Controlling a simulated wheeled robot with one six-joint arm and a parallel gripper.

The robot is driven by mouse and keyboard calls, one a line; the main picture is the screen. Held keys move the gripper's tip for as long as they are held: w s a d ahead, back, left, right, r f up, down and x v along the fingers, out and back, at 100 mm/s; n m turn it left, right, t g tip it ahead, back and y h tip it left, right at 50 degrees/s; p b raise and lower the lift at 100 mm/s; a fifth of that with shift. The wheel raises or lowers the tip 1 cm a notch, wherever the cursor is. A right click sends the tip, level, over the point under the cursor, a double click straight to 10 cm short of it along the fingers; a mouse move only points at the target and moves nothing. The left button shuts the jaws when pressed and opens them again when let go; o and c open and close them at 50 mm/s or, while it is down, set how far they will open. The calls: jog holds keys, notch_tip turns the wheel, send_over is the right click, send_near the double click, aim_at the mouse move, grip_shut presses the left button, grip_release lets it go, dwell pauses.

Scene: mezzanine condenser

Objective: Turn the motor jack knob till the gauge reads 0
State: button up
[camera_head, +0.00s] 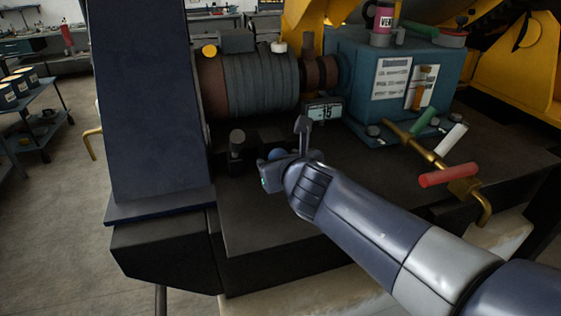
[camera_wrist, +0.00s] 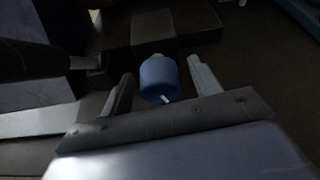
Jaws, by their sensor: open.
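The motor jack knob is a blue cylinder with a white mark on its rim; it shows in the wrist view (camera_wrist: 158,80) and partly in the head view (camera_head: 277,154). My gripper (camera_head: 284,148) is open around it. In the wrist view my gripper (camera_wrist: 161,70) has one finger on each side of the knob, with visible gaps. I cannot tell how deep the knob sits between the fingers. The gauge (camera_head: 325,112) is a small display above and right of the knob, showing 15; a sign before the digits is unclear.
A ribbed motor (camera_head: 262,84) and a teal pump housing (camera_head: 395,85) stand behind the knob. A dark blue column (camera_head: 142,100) rises on the left. A brass bar with a red handle (camera_head: 448,176) lies to the right. A black post (camera_head: 237,144) stands left of the knob.

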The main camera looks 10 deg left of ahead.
jog(key=shift+c, duration=0.2)
jog(key=c, duration=0.9)
jog(key=shift+c, duration=0.2)
jog(key=n+t+h+b, duration=0.1)
jog(key=n+h, duration=0.1)
jog(key=n, duration=0.1)
jog(key=shift+s+a+f+b, duration=0.1)
jog(key=shift+b, duration=0.3)
jog(key=n+t+h, duration=0.1)
jog(key=n+t, duration=0.1)
jog(key=n, duration=0.1)
jog(key=shift+n+b, duration=0.35)
jog(key=shift+n, duration=0.05)
jog(key=shift+h, duration=0.3)
